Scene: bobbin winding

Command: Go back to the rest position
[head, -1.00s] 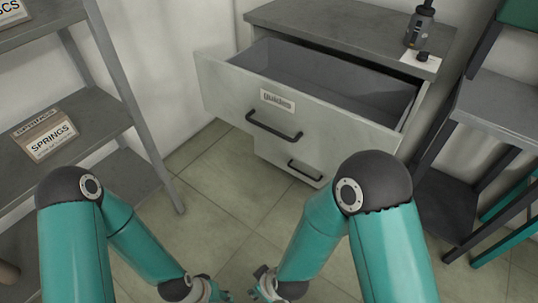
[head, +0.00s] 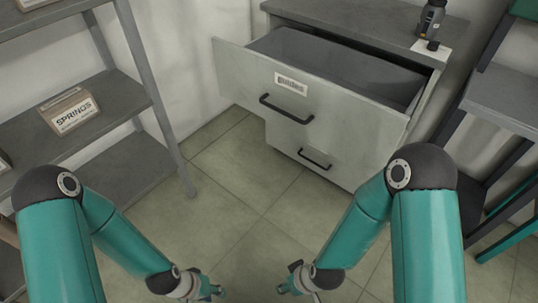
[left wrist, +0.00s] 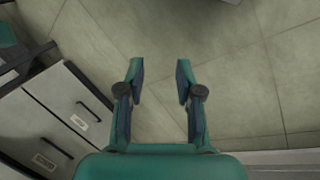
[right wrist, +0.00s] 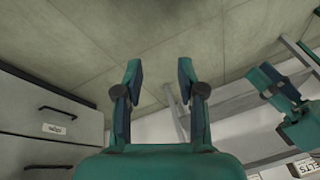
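My left gripper (head: 212,291) is low in the head view, near its bottom edge. In the left wrist view its two fingers (left wrist: 160,82) stand apart with bare floor between them. My right gripper (head: 292,284) is also low in the head view, to the right of the left one. In the right wrist view its fingers (right wrist: 160,82) are apart and empty, with floor tiles beyond. The two grippers are apart from each other, in front of the drawer cabinet, and touch nothing that I can see.
The grey cabinet's labelled top drawer (head: 291,87) is pulled open and looks empty; the lower drawer (head: 313,160) is shut. A shelf rack with a SPRINGS box (head: 70,111) is at left. Tiled floor (head: 232,165) between is clear.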

